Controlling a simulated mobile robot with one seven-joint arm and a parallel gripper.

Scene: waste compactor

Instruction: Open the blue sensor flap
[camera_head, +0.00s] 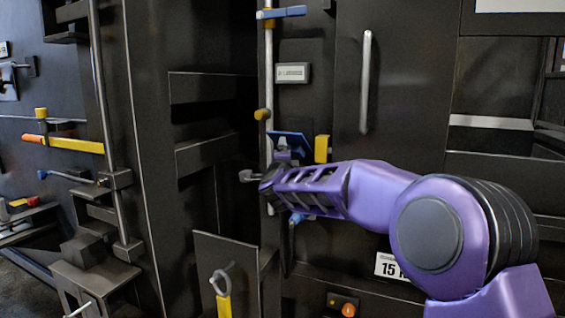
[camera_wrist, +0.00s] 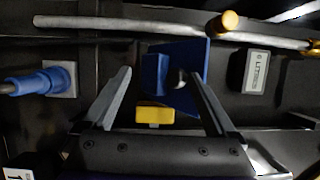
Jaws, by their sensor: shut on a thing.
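The blue sensor flap (camera_head: 292,142) is a dark blue plate on the machine's dark front, left of a yellow block (camera_head: 321,149). In the wrist view the flap (camera_wrist: 187,62) stands tilted out, with a smaller blue block (camera_wrist: 155,74) at its left side. My gripper (camera_wrist: 160,74) is at the flap, its fingers on either side with a gap between them, shut on the flap. The exact contact is hard to see. In the head view my purple arm reaches in from the right and its end partly hides the spot below the flap.
A vertical metal rod (camera_head: 269,75) with a yellow knob (camera_head: 262,114) runs beside the flap. A small grey display (camera_head: 292,73) is above. A long door handle (camera_head: 366,80) is to the right. A dark opening lies left of the rod, with a panel and yellow-tagged hook (camera_head: 222,285) below.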

